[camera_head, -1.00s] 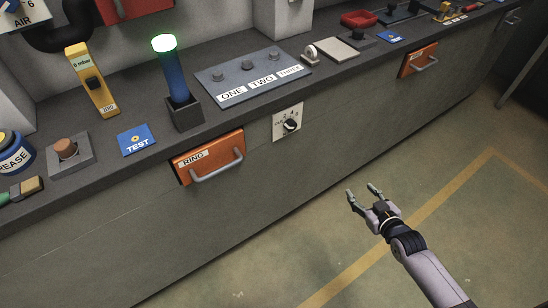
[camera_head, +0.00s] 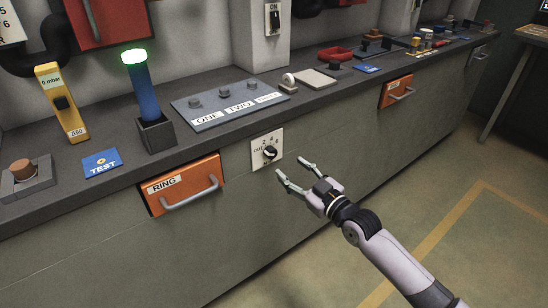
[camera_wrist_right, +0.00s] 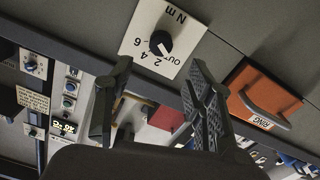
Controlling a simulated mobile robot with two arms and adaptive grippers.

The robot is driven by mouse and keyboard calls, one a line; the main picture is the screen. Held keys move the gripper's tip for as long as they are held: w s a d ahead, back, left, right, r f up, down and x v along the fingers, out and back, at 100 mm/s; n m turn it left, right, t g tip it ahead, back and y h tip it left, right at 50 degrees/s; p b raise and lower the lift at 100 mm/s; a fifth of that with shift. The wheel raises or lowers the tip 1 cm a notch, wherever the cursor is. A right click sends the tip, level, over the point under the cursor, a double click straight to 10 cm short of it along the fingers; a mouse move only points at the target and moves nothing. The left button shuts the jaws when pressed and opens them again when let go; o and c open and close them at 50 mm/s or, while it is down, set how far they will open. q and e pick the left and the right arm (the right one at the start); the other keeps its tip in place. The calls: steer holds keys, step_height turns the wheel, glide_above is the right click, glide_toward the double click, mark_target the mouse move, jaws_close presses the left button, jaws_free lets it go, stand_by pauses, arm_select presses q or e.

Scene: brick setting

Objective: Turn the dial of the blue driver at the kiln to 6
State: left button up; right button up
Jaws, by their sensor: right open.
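The dial (camera_head: 270,153) is a black knob on a white plate set in the front of the bench. The plate also shows in the right wrist view (camera_wrist_right: 184,22), marked OUT, 2, 4, 6 and N m, with the knob (camera_wrist_right: 160,43) on it. I cannot tell for sure which mark the knob points to. The blue driver (camera_head: 145,95), a blue cylinder with a glowing green top, stands upright in a dark holder on the bench above. My right gripper (camera_head: 291,167) is open and empty, just right of and below the dial, apart from it. My left gripper is out of view.
An orange drawer marked RING (camera_head: 183,184) with a protruding handle lies left of the dial. Another orange drawer (camera_head: 397,91) is farther right. A ONE TWO panel (camera_head: 226,98) sits on the bench top. The floor before the bench is clear.

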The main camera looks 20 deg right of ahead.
mark_target(273, 154)
steer(key=b+x, duration=0.1)
steer(key=x, duration=0.7)
steer(key=shift+f, duration=0.1)
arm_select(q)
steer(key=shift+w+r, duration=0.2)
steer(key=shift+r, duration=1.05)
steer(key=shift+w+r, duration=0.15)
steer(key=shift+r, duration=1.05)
arm_select(e)
steer(key=shift+w+a, duration=0.2)
steer(key=shift+w, duration=0.25)
steer(key=shift+c, duration=0.4)
steer(key=c, duration=1.1)
